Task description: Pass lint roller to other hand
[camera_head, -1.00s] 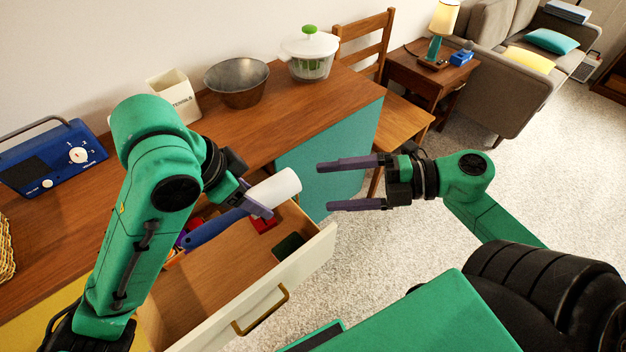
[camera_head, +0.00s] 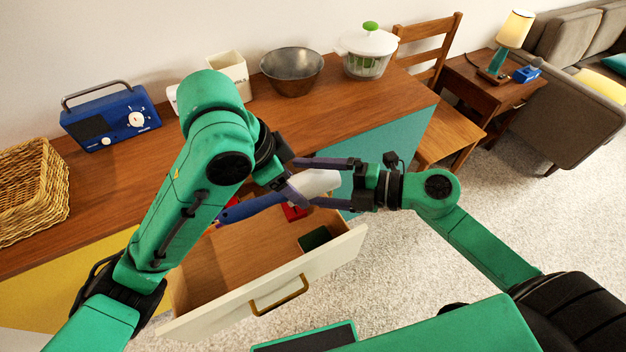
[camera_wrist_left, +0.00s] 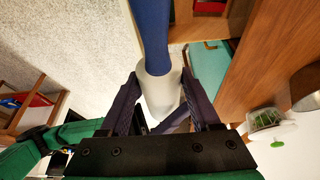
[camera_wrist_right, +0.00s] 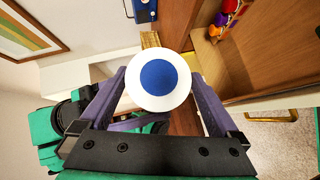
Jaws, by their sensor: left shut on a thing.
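The lint roller has a blue handle (camera_head: 248,208) and a white roller head (camera_head: 318,181). My left gripper (camera_head: 288,184) is shut on it around the near part of the white head, above the open drawer. The handle points left in the head view; the left wrist view shows the white head (camera_wrist_left: 160,97) between the left fingers. My right gripper (camera_head: 305,182) is open, its fingers on either side of the white head. In the right wrist view the round white end with its blue centre (camera_wrist_right: 158,78) faces the camera between the fingers; contact is unclear.
An open drawer (camera_head: 262,292) lies below the grippers with a red item and a dark green item in it. The wooden top (camera_head: 190,150) holds a blue radio (camera_head: 112,120), a wicker basket (camera_head: 30,190), a metal bowl (camera_head: 291,72) and a salad spinner (camera_head: 366,52).

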